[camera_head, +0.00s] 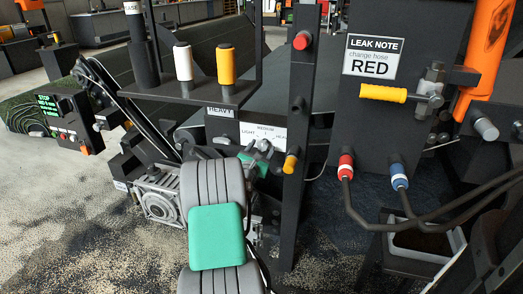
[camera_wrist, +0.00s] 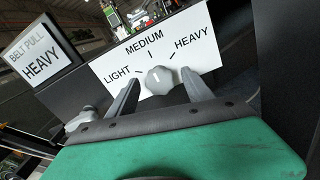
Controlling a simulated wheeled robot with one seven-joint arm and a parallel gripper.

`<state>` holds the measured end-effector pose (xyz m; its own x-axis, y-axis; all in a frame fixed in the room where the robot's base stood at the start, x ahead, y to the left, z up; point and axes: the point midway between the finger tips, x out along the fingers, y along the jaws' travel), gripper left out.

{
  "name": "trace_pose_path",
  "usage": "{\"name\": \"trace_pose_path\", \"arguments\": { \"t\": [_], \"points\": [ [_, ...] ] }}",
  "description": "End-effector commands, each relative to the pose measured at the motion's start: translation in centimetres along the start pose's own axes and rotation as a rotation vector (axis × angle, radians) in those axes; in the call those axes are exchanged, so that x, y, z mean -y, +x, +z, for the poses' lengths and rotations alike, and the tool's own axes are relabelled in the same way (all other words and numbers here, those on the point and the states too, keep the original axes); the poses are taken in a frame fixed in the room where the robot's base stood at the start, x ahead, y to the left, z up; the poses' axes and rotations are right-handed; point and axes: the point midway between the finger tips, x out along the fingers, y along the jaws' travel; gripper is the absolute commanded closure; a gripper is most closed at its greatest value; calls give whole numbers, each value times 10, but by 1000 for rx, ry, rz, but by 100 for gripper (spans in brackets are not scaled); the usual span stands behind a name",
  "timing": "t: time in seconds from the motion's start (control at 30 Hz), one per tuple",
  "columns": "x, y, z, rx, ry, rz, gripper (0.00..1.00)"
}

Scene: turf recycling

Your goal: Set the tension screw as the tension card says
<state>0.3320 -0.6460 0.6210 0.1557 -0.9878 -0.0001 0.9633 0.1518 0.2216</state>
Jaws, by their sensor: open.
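The tension card (camera_wrist: 42,58) reads "BELT PULL HEAVY" at the left of the wrist view; its "HEAVY" line also shows, partly covered, in the head view (camera_head: 220,111). The tension screw (camera_wrist: 159,80) is a grey round knob with a short white mark, in front of a white scale plate (camera_wrist: 112,72) with LIGHT, MEDIUM and HEAVY ticks. The mark points up, roughly towards MEDIUM. The scale also shows in the head view (camera_head: 253,137). My gripper (camera_wrist: 163,86) is open, one finger on each side of the knob. Contact with the knob cannot be told.
A dark upright post (camera_head: 298,130) with a red button stands right of the scale. A shelf (camera_head: 200,95) with a white and a yellow spool is above it. Red and blue hose couplings (camera_head: 346,167) and a leak note (camera_head: 373,57) are farther right.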

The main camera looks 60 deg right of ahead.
Motion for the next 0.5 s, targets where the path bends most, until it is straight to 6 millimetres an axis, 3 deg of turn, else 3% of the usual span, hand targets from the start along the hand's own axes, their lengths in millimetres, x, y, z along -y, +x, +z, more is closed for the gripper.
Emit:
{"name": "trace_pose_path", "arguments": {
  "t": [0.5],
  "points": [
    [0,0,0,0,1,0,79]
  ]
}}
